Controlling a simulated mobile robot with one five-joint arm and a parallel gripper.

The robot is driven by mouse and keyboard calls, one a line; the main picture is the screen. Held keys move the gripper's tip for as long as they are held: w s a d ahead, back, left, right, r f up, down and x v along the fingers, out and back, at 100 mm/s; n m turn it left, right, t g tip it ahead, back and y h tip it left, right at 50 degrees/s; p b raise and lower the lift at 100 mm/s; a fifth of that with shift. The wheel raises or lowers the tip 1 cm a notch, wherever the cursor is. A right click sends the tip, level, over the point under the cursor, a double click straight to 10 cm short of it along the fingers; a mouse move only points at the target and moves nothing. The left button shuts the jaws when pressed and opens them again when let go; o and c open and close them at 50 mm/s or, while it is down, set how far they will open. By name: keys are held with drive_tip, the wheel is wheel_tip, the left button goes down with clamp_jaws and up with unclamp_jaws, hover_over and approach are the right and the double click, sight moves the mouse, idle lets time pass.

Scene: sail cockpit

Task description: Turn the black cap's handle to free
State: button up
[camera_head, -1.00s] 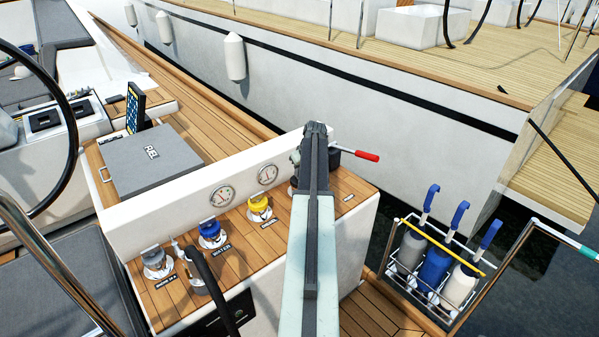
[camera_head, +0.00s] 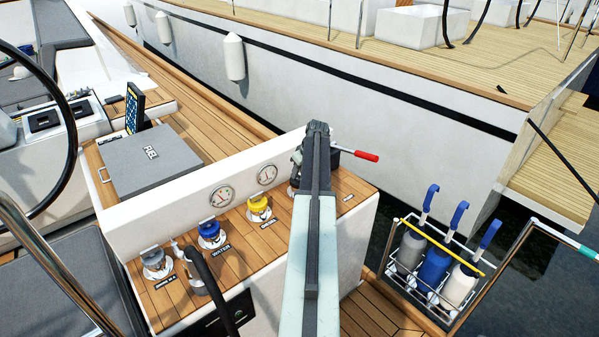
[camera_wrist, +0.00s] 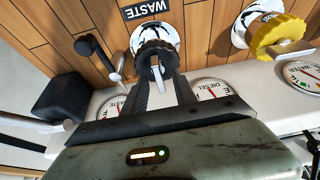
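The black cap (camera_wrist: 152,50) sits on a pale round deck fitting beside the WASTE label (camera_wrist: 144,8) in the wrist view. Its thin grey handle (camera_wrist: 157,74) stands up from the cap, toward the camera. My gripper (camera_wrist: 161,84) points at the cap, with its two fingers apart and the handle's end near or between their tips. I cannot tell whether either finger touches it. In the head view my arm hides most of the black cap and the gripper's fingertips.
A yellow cap (camera_head: 259,206), a blue cap (camera_head: 210,231) and a grey cap (camera_head: 154,260) stand on the same wooden ledge. Gauges (camera_head: 267,174) line the white upright behind. A red-handled lever (camera_head: 366,156) juts out on the right. A bottle rack (camera_head: 436,270) hangs at lower right.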

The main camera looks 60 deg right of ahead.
drive_tip(key=p+v, duration=0.7)
drive_tip(key=shift+s+r, duration=0.2)
drive_tip(key=shift+r, duration=0.15)
drive_tip(key=shift+a, duration=0.1)
drive_tip(key=w+a, duration=0.5)
drive_tip(key=a, duration=0.7)
drive_tip(key=w+a+f+n+g+y, duration=0.1)
drive_tip(key=w+a, duration=0.5)
drive_tip(key=a, duration=0.6)
drive_tip(key=w+a+n+g, duration=0.1)
drive_tip(key=w+a, duration=0.4)
drive_tip(key=a, duration=0.7)
drive_tip(key=shift+w+a+f+y, duration=0.2)
drive_tip(key=shift+a+y, duration=0.15)
drive_tip(key=shift+y, duration=0.05)
drive_tip(key=s+a+g, duration=0.1)
drive_tip(key=s+a, duration=0.1)
drive_tip(key=a, duration=1.3)
drive_tip(key=s+a+n+g, duration=0.1)
drive_tip(key=s+a, duration=0.2)
drive_tip(key=a, duration=1.3)
drive_tip(key=shift+a+f+h, duration=0.25)
drive_tip(key=shift+a+h, duration=0.05)
drive_tip(key=shift+a, duration=0.05)
